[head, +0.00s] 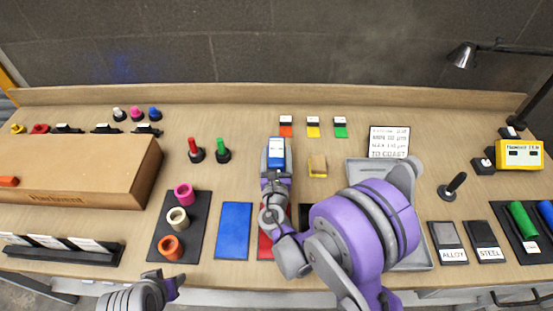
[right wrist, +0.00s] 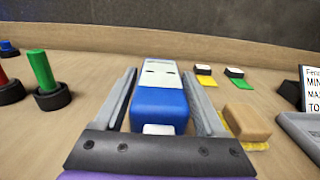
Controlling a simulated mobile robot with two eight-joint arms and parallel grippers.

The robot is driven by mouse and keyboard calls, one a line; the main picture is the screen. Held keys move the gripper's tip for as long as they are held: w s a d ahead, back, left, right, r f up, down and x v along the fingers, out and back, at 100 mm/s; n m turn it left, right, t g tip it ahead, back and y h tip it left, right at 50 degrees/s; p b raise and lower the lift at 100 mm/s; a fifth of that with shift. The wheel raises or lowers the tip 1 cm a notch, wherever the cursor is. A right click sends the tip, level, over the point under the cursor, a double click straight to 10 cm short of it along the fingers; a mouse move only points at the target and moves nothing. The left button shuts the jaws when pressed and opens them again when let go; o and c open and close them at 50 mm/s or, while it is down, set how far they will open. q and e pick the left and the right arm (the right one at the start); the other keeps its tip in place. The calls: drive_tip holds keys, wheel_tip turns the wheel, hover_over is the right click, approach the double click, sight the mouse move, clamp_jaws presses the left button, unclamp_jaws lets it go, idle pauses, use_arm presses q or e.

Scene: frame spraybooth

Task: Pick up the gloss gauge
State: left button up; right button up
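A blue and white device (head: 277,146), which I take to be the gloss gauge, is at the middle of the bench. In the right wrist view the gauge (right wrist: 160,100) has a blue near end and a pale top with dark marks. My right gripper (head: 276,158) has one finger on each side of it. In the right wrist view my right gripper (right wrist: 162,95) looks open, with narrow gaps beside the blue end. Contact at the far fingertips is unclear. The gauge's underside is hidden. My left gripper (head: 170,284) is low at the front edge, its fingers unclear.
A tan block (head: 317,166) on a yellow pad is close to the right. Red (head: 195,150) and green (head: 222,150) handled tools stand to the left. A grey tray (head: 358,172) and blue panel (head: 233,230) are nearby. A cardboard box (head: 90,170) fills the left.

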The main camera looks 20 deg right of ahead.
drive_tip(key=shift+w+f, duration=0.1)
drive_tip(key=shift+w, duration=0.1)
drive_tip(key=c, duration=0.5)
drive_tip(key=shift+s, duration=0.1)
clamp_jaws()
